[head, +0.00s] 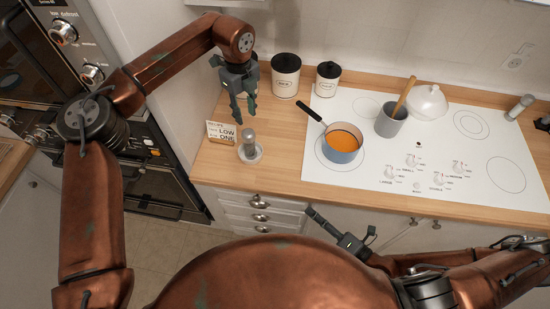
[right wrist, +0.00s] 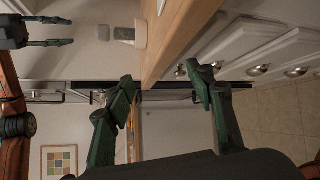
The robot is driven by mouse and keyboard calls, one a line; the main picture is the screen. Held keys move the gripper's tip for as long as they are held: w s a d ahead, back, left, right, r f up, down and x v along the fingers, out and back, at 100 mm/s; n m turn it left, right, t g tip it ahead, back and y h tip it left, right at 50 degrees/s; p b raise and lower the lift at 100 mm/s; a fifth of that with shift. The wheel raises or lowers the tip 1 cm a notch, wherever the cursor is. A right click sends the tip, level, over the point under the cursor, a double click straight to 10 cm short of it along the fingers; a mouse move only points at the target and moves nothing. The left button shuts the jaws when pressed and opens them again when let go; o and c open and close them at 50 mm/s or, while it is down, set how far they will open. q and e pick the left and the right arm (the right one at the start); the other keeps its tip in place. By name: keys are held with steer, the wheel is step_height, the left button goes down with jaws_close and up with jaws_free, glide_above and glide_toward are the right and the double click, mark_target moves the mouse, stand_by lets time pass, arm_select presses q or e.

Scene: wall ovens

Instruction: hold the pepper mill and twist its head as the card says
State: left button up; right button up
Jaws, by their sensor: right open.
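The pepper mill (head: 249,138), a small grey cylinder, stands upright in a pale round base (head: 251,155) near the counter's left front. A card (head: 221,133) behind and left of it reads "LOW ONE" in its large print; its smaller print is unreadable. My left gripper (head: 241,116) hangs above the mill, fingers down, apart and empty. In the right wrist view, the left gripper (right wrist: 62,31) is clear of the mill (right wrist: 124,34). My right gripper (head: 343,222) is low in front of the drawers, open and empty; its two green fingers (right wrist: 165,95) are wide apart.
A blue pot (head: 343,154) with orange contents sits on the white hob (head: 430,150), its black handle pointing toward the left gripper. Two canisters (head: 285,78) stand behind. A grey utensil pot (head: 391,121) and a white lidded dish (head: 428,103) are farther right. Drawers (head: 262,216) lie below the counter.

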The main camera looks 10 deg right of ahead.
steer(key=w+a+r+n+t, duration=0.3)
steer(key=w+a+r+n, duration=0.15)
steer(key=w, duration=0.25)
steer(key=n, duration=0.7)
glide_toward(253, 149)
steer(key=w+a, duration=0.2)
steer(key=shift+w+r+h, duration=0.1)
steer(key=shift+w+h, duration=0.3)
steer(key=shift+w+a+r+n, duration=0.15)
steer(key=shift+w+r+n, duration=0.05)
steer(key=shift+w+n, duration=0.25)
steer(key=shift+x, duration=4)
steer(key=shift+c, duration=0.4)
jaws_close()
